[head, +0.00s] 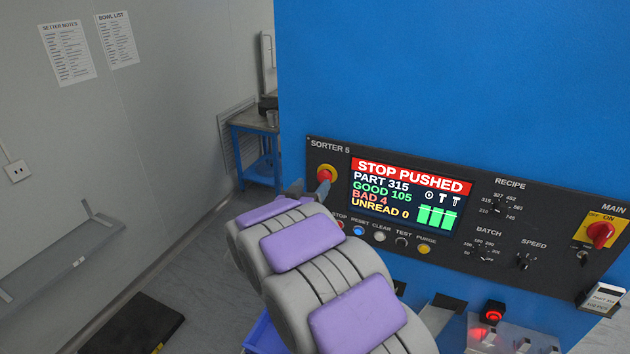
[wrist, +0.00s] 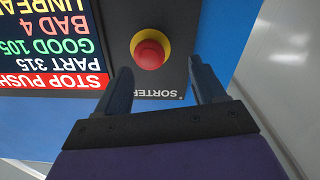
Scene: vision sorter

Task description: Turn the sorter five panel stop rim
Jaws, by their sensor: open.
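The stop button, a red mushroom knob (head: 326,173) with a yellow ring, sits at the left end of the black SORTER 5 panel (head: 480,210). In the wrist view the red knob (wrist: 150,54) shows whole, inside its yellow ring. My gripper (wrist: 157,75) is open, its two dark fingers apart on either side of the knob as the picture shows it. I cannot tell whether a finger touches the rim. In the head view my gripper (head: 310,188) is just below the knob, partly hidden by my arm. The panel screen (head: 411,195) reads STOP PUSHED.
The panel carries a row of small buttons, recipe, batch and speed dials, and a red MAIN switch (head: 600,234) at right. A lit red button (head: 492,312) stands below. A blue bench (head: 256,124) stands behind left. The floor on the left holds a black mat (head: 130,325).

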